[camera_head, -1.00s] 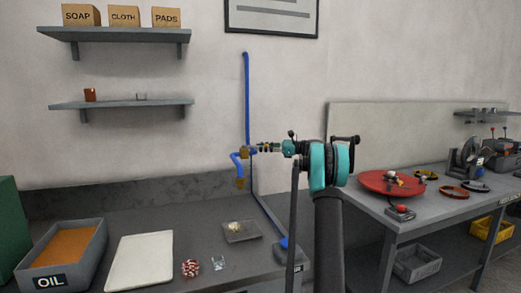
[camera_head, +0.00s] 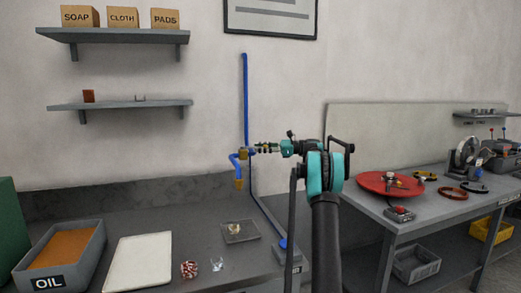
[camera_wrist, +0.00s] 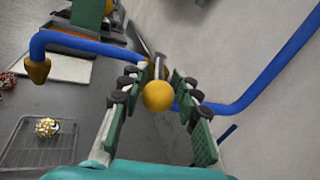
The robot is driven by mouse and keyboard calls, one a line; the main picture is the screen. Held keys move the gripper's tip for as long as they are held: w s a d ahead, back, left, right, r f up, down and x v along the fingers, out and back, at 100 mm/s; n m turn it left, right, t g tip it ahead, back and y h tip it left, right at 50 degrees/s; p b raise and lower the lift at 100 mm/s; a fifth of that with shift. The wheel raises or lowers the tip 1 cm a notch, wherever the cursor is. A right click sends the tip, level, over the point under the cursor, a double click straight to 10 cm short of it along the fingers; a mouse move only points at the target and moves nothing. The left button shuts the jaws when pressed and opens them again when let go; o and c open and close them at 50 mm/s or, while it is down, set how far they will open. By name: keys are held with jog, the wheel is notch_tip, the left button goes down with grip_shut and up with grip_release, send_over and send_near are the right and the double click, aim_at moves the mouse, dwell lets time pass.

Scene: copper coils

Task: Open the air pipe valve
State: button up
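The blue air pipe (camera_head: 246,100) runs down the wall to a brass valve (camera_head: 243,153) with a downward blue outlet and brass nozzle (camera_head: 239,183). My gripper (camera_head: 262,149) points left at the valve. In the wrist view, a round yellow brass knob (camera_wrist: 158,96) sits between the two green fingers of my gripper (camera_wrist: 158,88). The fingers stand apart on either side of it, with a narrow gap showing. The blue pipe (camera_wrist: 85,44) passes behind the fingers, with its nozzle (camera_wrist: 38,71) at left. The part of the valve behind the knob is largely hidden.
Below is a grey bench with an OIL bin (camera_head: 62,268), a white tray (camera_head: 138,262) and a wire rack (camera_head: 241,231) holding a small part. Shelves (camera_head: 120,104) hang at left. A second table with a red disc (camera_head: 372,181) stands at right.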

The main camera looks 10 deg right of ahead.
jog(key=v, duration=1.2)
jog(key=shift+d, duration=0.1)
